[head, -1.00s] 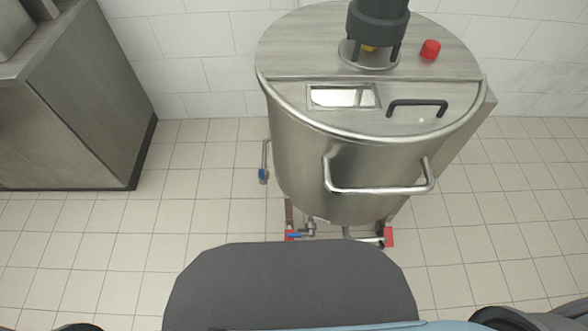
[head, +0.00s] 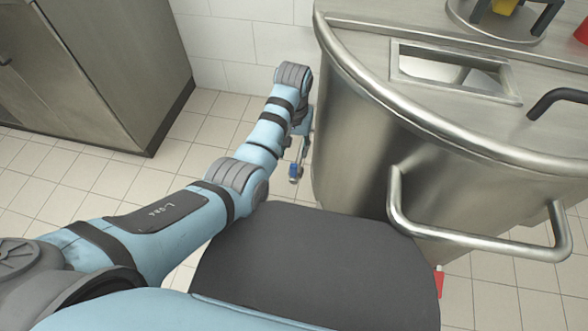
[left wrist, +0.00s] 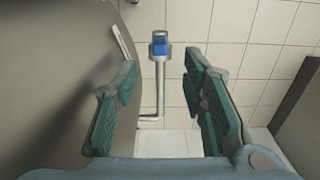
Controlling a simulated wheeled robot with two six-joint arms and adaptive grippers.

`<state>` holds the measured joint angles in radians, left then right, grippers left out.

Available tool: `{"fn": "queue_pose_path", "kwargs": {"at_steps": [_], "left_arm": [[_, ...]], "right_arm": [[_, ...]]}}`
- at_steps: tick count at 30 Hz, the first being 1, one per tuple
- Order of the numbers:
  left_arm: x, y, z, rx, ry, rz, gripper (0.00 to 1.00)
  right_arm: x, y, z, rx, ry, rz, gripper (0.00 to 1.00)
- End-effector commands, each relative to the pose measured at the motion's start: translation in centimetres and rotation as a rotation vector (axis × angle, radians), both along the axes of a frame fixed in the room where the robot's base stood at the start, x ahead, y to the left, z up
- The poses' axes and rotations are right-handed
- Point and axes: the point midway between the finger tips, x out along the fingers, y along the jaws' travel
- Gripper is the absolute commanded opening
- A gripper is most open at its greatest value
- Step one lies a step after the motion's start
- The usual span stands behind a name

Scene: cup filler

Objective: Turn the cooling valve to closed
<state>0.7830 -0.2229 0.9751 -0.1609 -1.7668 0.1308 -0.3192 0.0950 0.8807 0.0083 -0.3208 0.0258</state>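The valve with a blue handle (head: 294,172) is on a thin pipe at the left side of the steel tank (head: 350,150). In the left wrist view the blue handle (left wrist: 160,49) faces me at the top of the bent pipe (left wrist: 152,122). My left gripper (left wrist: 162,62) is open and empty, its teal-padded fingers apart to either side of the pipe in the picture. The valve appears beyond the fingertips, and I see no contact. In the head view my left arm reaches out beside the tank, and its gripper is small and partly hidden. My right gripper is out of view.
The tank's curved wall stands close to the left arm's right side, with a bar handle (head: 470,237) at its front. A steel cabinet (head: 120,70) stands at the left. Tiled floor lies free between cabinet and tank. A red part (head: 438,281) shows low beneath the tank.

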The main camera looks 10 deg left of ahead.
Motion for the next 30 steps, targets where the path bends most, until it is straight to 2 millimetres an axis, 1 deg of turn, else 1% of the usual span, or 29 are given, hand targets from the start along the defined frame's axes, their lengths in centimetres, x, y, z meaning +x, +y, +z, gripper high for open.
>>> {"fn": "queue_pose_path", "kwargs": {"at_steps": [1,5,10,15,19,23,29,30], "left_arm": [[0.0,0.0,-1.9,0.001,0.003,0.0,0.38],[0.0,0.1,-5.1,0.001,0.004,0.0,0.38],[0.0,0.1,-7.8,0.0,0.003,0.0,0.38],[0.0,0.0,-9.2,0.0,0.002,0.0,0.38],[0.0,0.0,-9.8,0.0,0.001,0.0,0.38],[0.0,0.0,-10.0,0.0,0.001,0.0,0.38],[0.0,0.0,-9.9,0.0,0.001,0.0,0.38],[0.0,0.0,-9.9,0.0,0.001,0.0,0.32]], "right_arm": [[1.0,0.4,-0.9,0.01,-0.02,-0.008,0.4],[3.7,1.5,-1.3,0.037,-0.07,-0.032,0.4],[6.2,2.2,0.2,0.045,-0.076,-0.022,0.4],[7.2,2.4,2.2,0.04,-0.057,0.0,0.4],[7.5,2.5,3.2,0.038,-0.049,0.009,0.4],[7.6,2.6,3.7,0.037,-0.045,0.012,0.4],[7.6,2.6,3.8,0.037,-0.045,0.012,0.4],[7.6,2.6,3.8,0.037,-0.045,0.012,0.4]]}}
